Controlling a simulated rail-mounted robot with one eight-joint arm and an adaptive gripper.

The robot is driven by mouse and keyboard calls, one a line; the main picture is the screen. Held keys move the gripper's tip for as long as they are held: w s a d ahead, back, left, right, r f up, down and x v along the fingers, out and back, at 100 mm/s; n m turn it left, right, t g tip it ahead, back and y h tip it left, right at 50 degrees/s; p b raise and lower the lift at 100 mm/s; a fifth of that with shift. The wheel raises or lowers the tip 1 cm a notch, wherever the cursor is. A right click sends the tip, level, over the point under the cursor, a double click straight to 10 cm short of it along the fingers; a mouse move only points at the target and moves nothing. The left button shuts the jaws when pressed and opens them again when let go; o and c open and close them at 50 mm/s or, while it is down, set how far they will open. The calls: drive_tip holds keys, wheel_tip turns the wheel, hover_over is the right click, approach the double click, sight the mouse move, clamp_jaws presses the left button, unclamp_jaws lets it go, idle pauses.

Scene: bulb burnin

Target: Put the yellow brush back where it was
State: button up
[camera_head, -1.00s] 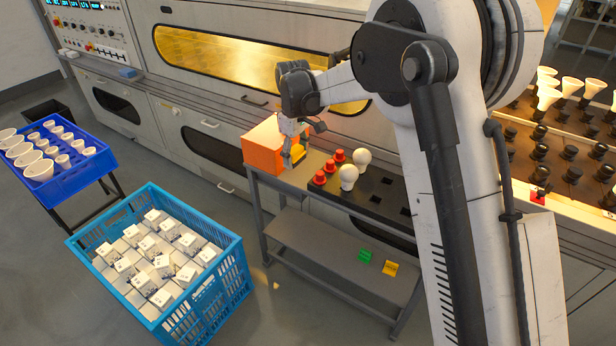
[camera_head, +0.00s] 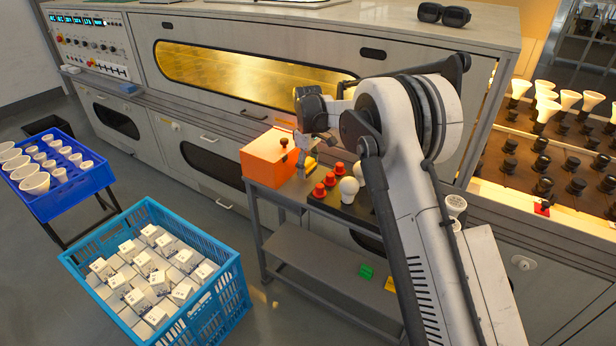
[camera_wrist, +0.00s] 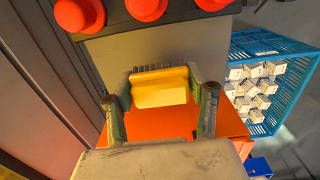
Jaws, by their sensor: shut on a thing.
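The yellow brush (camera_wrist: 160,88) is between the two fingers of my gripper (camera_wrist: 161,106) in the wrist view, with a dark toothed edge along its far side. My gripper (camera_head: 304,163) is shut on it. In the head view the yellow brush (camera_head: 310,163) shows only as a small patch beside the fingers, over the left end of the grey table (camera_head: 262,190). It is between the orange box (camera_head: 262,156) and the red caps (camera_head: 326,182). I cannot tell whether the brush touches the table top.
A white bulb (camera_head: 348,189) stands right of the red caps. A blue crate (camera_head: 222,247) of white boxes stands on the floor at front left. A blue tray (camera_head: 62,205) of bulbs stands farther left. A green block (camera_head: 366,271) lies on the lower shelf.

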sight(308, 181)
drive_tip(key=shift+f+b, duration=0.45)
drive_tip(key=shift+f, duration=1.3)
drive_tip(key=shift+f, duration=0.1)
drive_tip(key=o, duration=1.1)
wheel_tip(308, 181, up, 12)
drive_tip(key=shift+r+p, duration=0.15)
drive_tip(key=shift+p, duration=1.1)
